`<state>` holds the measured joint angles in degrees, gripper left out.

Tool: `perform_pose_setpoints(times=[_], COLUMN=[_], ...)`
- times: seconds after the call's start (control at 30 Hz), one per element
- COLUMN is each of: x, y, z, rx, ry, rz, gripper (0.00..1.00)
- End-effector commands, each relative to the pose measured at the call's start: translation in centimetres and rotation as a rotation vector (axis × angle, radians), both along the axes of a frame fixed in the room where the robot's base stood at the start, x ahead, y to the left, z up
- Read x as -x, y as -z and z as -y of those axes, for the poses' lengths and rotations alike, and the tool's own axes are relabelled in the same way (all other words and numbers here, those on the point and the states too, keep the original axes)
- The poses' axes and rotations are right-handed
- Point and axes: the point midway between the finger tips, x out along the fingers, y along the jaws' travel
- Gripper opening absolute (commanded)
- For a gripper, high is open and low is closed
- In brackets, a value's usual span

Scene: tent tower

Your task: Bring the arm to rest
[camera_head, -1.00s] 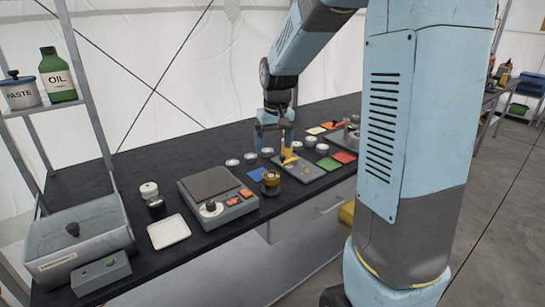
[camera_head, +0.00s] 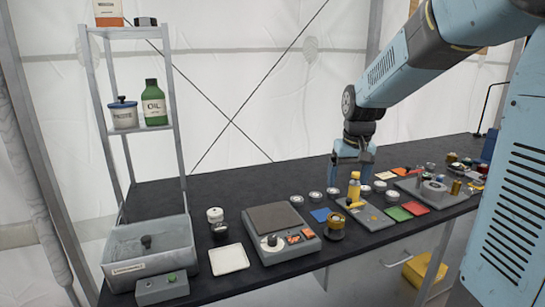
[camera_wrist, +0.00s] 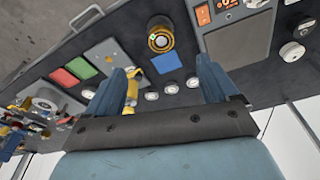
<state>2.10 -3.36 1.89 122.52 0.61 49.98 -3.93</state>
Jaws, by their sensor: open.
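My arm reaches in from the upper right in the head view. My gripper (camera_head: 352,172) points down over the back of the dark bench (camera_head: 165,195), behind a small yellow bottle (camera_head: 354,190). In the wrist view my gripper (camera_wrist: 168,85) shows two blue fingers spread well apart with nothing held between them. The blue square (camera_wrist: 166,63) and several small round white-topped tins (camera_wrist: 171,87) show beyond and between the fingers. How high the fingertips are above the bench is hard to tell.
A grey scale (camera_head: 280,232), a brass-coloured round piece (camera_head: 335,226), a white tray (camera_head: 229,259) and a grey basin (camera_head: 147,250) stand on the bench. A shelf rack (camera_head: 150,130) with a green oil bottle (camera_head: 154,104) rises at left. The bench's back left is clear.

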Motion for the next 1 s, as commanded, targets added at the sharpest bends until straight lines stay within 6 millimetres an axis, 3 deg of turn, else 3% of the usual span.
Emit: perform_pose_setpoints(times=[0.2,0.43,0.8,1.0], x=[5.5,11.2,19.7,22.2], y=[-3.3,-5.2,-6.0,-5.8], z=[-0.1,-0.1,0.0,0.0], rx=[0.002,0.001,-0.007,-0.013], ry=[0.013,0.027,0.049,0.055], rz=[0.074,0.147,0.259,0.295], gripper=[0.87,0.87,0.87,0.87])
